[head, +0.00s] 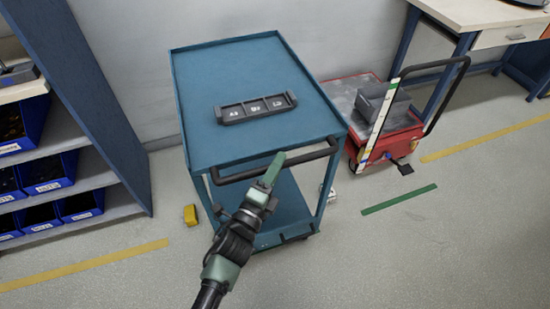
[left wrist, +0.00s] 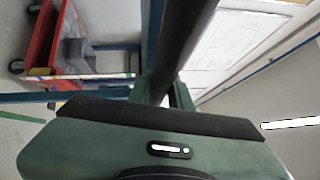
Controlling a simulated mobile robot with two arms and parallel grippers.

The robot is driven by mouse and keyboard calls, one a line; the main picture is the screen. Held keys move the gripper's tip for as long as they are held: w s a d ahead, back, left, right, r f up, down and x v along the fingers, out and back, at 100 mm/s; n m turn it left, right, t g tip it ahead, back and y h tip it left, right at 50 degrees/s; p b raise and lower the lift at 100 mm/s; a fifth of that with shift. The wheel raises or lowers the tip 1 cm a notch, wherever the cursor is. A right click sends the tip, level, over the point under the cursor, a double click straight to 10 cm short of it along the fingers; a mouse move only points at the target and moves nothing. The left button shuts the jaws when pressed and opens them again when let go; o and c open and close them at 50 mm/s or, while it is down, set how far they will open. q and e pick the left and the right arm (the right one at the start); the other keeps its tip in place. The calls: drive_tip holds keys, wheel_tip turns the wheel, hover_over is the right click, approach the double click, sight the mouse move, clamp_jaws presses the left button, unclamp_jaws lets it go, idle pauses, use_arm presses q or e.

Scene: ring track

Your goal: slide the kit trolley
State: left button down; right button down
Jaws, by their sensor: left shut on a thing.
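The kit trolley (head: 205,90) is a blue two-shelf cart standing against the grey wall in the head view. A black push handle (head: 235,177) runs along its near side. In the left wrist view the dark handle bar (left wrist: 182,45) passes between the fingers of my left gripper (left wrist: 165,92). A dark tray (head: 233,113) with small compartments lies on the trolley's top. My right gripper is not in view.
A red cart (head: 400,138) with a grey bin and black handle stands close to the trolley's right. A blue shelf rack (head: 95,100) with blue bins is at left. A yellow block (head: 190,215) lies near the trolley's left wheel. Open floor lies in front.

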use_arm(q)
drive_tip(key=shift+s, duration=0.25)
drive_tip(key=c, duration=1.3)
unclamp_jaws()
drive_tip(key=shift+s, duration=0.1)
drive_tip(key=v, duration=0.7)
drive_tip(key=shift+s+p, duration=0.3)
drive_tip(key=shift+p, duration=0.05)
drive_tip(key=shift+a+f, duration=0.15)
drive_tip(key=shift+f, duration=0.05)
